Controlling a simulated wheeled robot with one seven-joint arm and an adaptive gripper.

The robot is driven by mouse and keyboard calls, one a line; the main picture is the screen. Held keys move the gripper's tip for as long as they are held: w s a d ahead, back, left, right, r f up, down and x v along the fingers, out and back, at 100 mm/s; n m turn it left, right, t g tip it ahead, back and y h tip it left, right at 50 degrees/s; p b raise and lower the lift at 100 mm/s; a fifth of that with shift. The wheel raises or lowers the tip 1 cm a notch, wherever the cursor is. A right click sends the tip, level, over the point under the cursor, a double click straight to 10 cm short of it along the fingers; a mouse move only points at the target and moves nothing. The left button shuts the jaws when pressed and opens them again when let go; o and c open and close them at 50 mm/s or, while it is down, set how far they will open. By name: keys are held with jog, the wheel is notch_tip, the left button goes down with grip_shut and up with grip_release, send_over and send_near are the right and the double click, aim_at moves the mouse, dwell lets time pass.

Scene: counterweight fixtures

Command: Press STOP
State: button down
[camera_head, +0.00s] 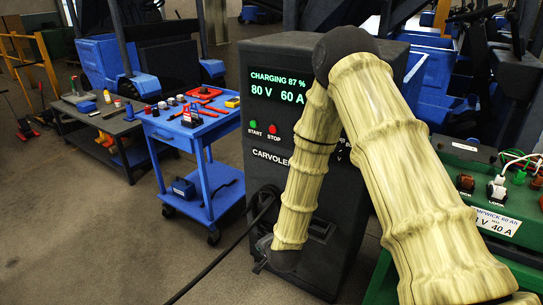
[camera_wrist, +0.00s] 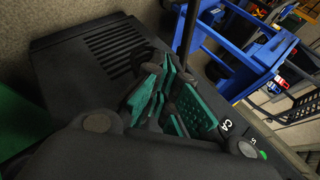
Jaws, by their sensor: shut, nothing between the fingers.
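The red STOP button (camera_head: 273,123) is on the front of the dark charger cabinet (camera_head: 262,165), right of the green START button (camera_head: 253,124) and below the lit display. My gripper (camera_head: 264,256) hangs low in front of the cabinet, well below the buttons, and is mostly hidden behind my arm's end. In the wrist view my gripper (camera_wrist: 165,92) shows teal pads and dark fingers; it is shut and empty. Behind it are the cabinet's dark front and vent slots. The wrist view shows a green button (camera_wrist: 262,155) at lower right; STOP cannot be made out there.
The display (camera_head: 277,86) reads CHARGING 87 %, 80 V, 60 A. A black cable (camera_head: 222,256) runs from the cabinet to the floor. A blue cart (camera_head: 195,130) with tools stands at left. A green unit (camera_head: 490,205) with plugs is at right. My arm covers the cabinet's right side.

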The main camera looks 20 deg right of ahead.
aim_at(273, 130)
jog(key=w+d+r+m+t+h+b, duration=0.1)
jog(key=w+r+m+t+b, duration=0.1)
jog(key=w+r+m, duration=0.4)
jog(key=w+d+r+m+t+h+b, duration=0.1)
jog(key=w+r+m+t, duration=0.4)
jog(key=w+r, duration=0.9)
notch_tip(273, 130, up, 8)
jog(key=shift+r+m+t+b, duration=0.1)
jog(key=shift+m+t+b, duration=0.2)
jog(key=shift+m+b, duration=0.6)
jog(key=shift+w+d, duration=0.15)
jog(key=w+d, duration=0.5)
jog(key=d, duration=0.1)
jog(key=shift+w+d+p, duration=0.15)
jog(key=shift+d+p, duration=0.25)
jog(key=shift+w+d, duration=0.1)
jog(key=shift+d, duration=0.05)
jog(key=shift+w+d, duration=0.2)
jog(key=shift+w, duration=0.05)
